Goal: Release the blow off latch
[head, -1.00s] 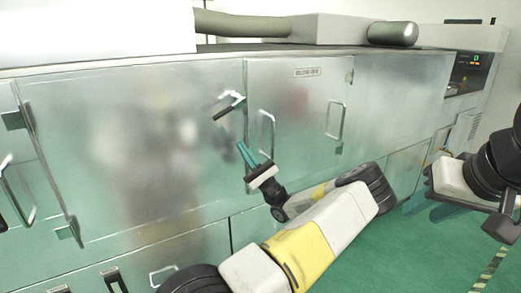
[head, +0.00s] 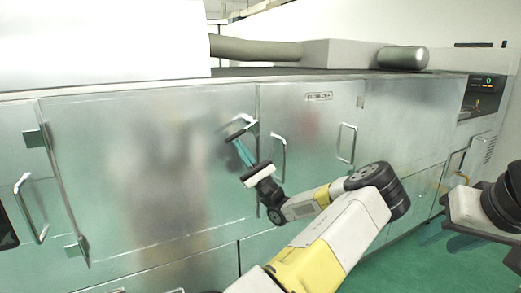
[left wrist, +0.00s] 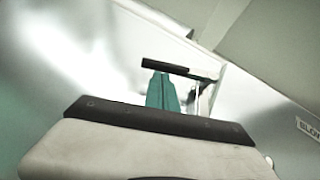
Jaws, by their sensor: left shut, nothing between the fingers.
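The latch (head: 238,130) is a dark bar handle on a bright metal bracket, at the upper edge of the wide steel door, beside the seam with the labelled door. It also shows in the left wrist view (left wrist: 166,66). My left gripper (head: 238,146) has its teal fingers closed together, empty, with the tips just below the dark bar. In the left wrist view the fingers (left wrist: 162,90) reach up to the bar's lower edge; I cannot tell whether they touch it. My right gripper (head: 462,243) is at the right edge, away from the latch; its fingers are partly hidden.
The wide steel door (head: 130,180) has a handle (head: 30,205) to its left. The labelled door (head: 310,150) has two bar handles, one (head: 279,158) close right of my left gripper. A control panel (head: 486,92) is at far right. Green floor (head: 410,270) is open in front.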

